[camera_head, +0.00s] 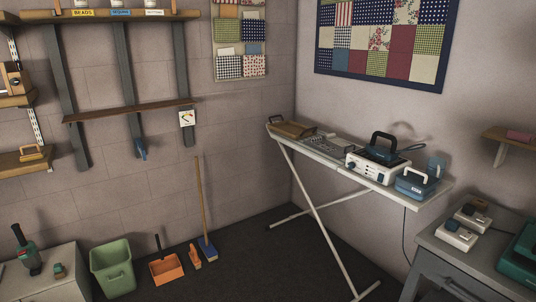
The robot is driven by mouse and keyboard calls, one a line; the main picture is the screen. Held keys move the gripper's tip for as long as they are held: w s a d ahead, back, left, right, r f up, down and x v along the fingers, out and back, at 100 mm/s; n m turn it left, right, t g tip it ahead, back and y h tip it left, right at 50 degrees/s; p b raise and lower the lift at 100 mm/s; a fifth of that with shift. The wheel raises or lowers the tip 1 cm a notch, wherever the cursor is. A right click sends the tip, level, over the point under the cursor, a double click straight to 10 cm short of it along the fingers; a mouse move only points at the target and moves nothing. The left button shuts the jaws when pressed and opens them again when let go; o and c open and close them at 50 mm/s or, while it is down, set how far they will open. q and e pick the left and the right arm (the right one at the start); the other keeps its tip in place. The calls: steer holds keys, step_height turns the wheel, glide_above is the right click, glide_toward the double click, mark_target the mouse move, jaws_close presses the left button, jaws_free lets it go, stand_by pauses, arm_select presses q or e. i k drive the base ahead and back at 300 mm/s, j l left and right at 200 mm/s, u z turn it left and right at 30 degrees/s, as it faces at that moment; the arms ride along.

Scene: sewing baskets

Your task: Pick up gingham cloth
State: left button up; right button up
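I see no loose gingham cloth that I can make out. Checked fabric shows on a hanging pocket organizer (241,40) on the back wall, where a lower pocket (229,67) has a dark and white check. Checked patches also show in the framed patchwork quilt (385,42) on the right wall. Neither of my grippers is in view.
An ironing board (425,196) holding an iron station (379,165) and a blue case (415,184) stands in the right corner. A green bin (112,268), orange dustpan (166,269) and broom (202,205) stand left. Grey cabinets flank both sides. Dark floor between is clear.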

mark_target(317, 141)
steer(key=i+z, duration=0.15)
steer(key=i, duration=0.3)
steer(key=i+j+z, duration=0.1)
steer(key=i, duration=0.35)
steer(key=i+j+z, duration=0.15)
steer(key=i, duration=0.3)
steer(key=i+j+z, duration=0.15)
steer(key=i+j, duration=0.15)
steer(key=i, duration=0.15)
